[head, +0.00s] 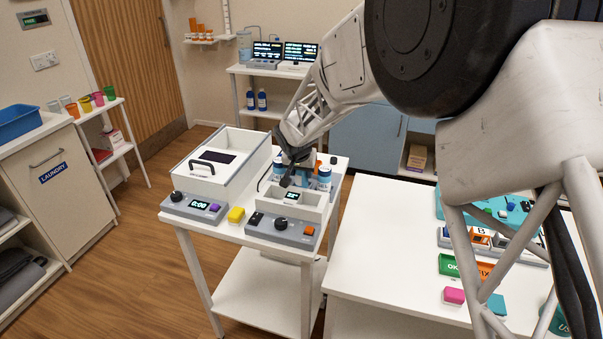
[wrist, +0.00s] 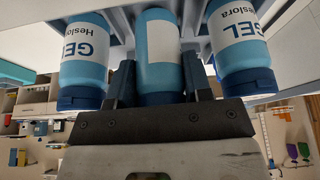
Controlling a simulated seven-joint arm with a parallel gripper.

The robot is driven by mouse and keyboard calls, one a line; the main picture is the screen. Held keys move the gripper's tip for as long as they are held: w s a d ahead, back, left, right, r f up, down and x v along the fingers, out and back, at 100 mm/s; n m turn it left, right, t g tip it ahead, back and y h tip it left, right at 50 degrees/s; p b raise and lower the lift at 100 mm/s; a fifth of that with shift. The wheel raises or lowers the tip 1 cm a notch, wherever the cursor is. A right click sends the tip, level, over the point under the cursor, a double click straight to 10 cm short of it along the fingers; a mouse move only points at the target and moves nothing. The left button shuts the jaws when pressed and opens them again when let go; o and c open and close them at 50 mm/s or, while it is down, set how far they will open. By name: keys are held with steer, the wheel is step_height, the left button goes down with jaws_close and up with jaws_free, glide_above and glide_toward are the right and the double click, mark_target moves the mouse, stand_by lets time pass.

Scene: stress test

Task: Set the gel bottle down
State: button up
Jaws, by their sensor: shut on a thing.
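My gripper (wrist: 158,84) is shut on a blue gel bottle with a white label (wrist: 160,42), its fingers on either side near the cap end. In the head view my gripper (head: 293,172) is over the white open-topped unit with a grey control front (head: 284,229). A second gel bottle (wrist: 86,50) and a third gel bottle (wrist: 238,45) flank the held one in the wrist view, both with "GEL" on their labels. One blue bottle (head: 324,178) shows right of my gripper in the head view. Whether the held bottle's base touches the unit cannot be told.
The white table at right (head: 375,270) holds trays and colored blocks.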

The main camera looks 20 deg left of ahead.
steer(key=shift+f, duration=0.4)
steer(key=shift+f, duration=0.2)
steer(key=o, duration=1.1)
steer(key=shift+c, duration=0.2)
steer(key=shift+r, duration=0.2)
steer(key=v, duration=1.2)
